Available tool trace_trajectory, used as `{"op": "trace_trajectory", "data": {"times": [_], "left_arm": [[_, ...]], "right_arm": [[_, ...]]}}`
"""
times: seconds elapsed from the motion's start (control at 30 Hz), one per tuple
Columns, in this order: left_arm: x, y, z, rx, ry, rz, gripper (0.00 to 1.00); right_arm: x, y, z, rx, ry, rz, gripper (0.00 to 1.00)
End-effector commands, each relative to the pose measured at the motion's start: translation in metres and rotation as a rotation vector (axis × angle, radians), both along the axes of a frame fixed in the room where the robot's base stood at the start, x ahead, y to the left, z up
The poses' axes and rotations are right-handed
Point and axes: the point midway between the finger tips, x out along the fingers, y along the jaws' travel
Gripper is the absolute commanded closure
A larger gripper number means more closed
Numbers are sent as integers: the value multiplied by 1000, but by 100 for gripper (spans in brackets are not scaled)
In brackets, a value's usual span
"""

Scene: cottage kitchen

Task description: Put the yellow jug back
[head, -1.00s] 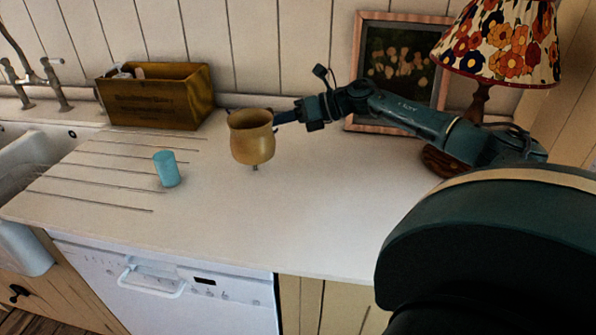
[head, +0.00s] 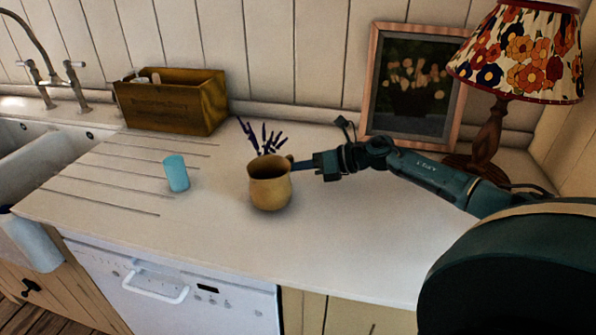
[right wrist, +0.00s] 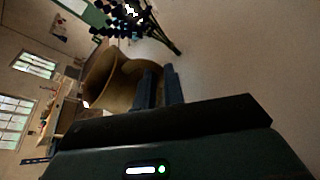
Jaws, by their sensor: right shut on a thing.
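The yellow jug (head: 270,192) is upright over the middle of the white worktop. Its base is at or very close to the surface; I cannot tell whether it touches. My right gripper (head: 291,166) reaches in from the right and is shut on the jug's right side near the rim. My left gripper is not in view.
Purple sprigs (head: 262,137) show just behind the jug. A light blue cup (head: 176,173) stands to its left on the grooved drainer. A wooden box (head: 172,104), framed picture (head: 411,84) and flowered lamp (head: 520,52) stand along the wall. The worktop front is clear.

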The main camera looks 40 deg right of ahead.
Motion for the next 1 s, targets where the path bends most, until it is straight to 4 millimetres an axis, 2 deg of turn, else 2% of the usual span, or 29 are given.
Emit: {"op": "trace_trajectory", "data": {"times": [0.13,0.5,0.53,0.77,1.0], "left_arm": [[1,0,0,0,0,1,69],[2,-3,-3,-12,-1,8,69],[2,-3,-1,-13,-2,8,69],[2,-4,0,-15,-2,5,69],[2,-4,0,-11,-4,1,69]], "right_arm": [[0,0,-12,4,-1,-2,100],[0,0,-17,3,-3,-1,100],[0,0,-18,0,-1,0,88],[0,0,-17,0,-1,0,69],[0,0,-17,1,0,1,68]]}}
